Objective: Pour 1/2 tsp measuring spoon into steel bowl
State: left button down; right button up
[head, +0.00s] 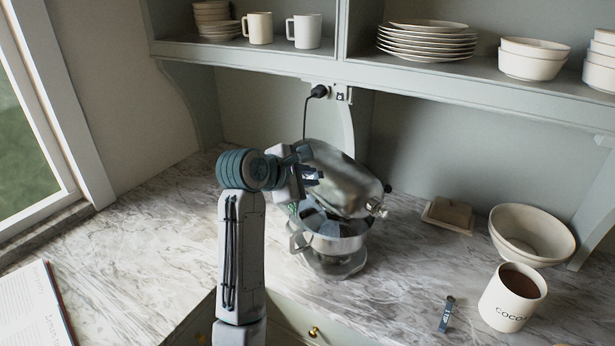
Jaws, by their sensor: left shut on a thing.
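The steel bowl (337,246) stands upright under the tilted head of a steel stand mixer (345,180), in the middle of the head view. My left gripper (312,176) is above the bowl's left side, close to the mixer head. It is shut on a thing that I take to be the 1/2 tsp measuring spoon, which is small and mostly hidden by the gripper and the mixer. I cannot tell whether the spoon is level or tilted, or what is in it. My right gripper is not in view.
A small blue-grey spoon-like item (446,314) lies on the marble counter (390,290). A cocoa canister (509,301), a cream bowl (530,238) and a brown dish (447,215) stand at right. A shelf with crockery hangs above. An open book (30,305) lies at left.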

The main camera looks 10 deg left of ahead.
aim_at(320, 172)
pick_arm(q)
jog(key=shift+w+d+r+g+y, duration=0.1)
jog(key=shift+w+d+g+y, duration=0.25)
jog(key=shift+d+g+y, duration=0.15)
jog(key=shift+w+d+f+m+g+y, duration=0.25)
jog(key=shift+w+d+m+g+y, duration=0.15)
jog(key=shift+w+d+g+y, duration=0.4)
jog(key=shift+d+g+y, duration=0.2)
jog(key=shift+g+y, duration=0.1)
jog(key=shift+y, duration=0.1)
jog(key=shift+s+a, duration=0.1)
jog(key=shift+a, duration=0.05)
jog(key=shift+a, duration=0.1)
jog(key=shift+f, duration=0.1)
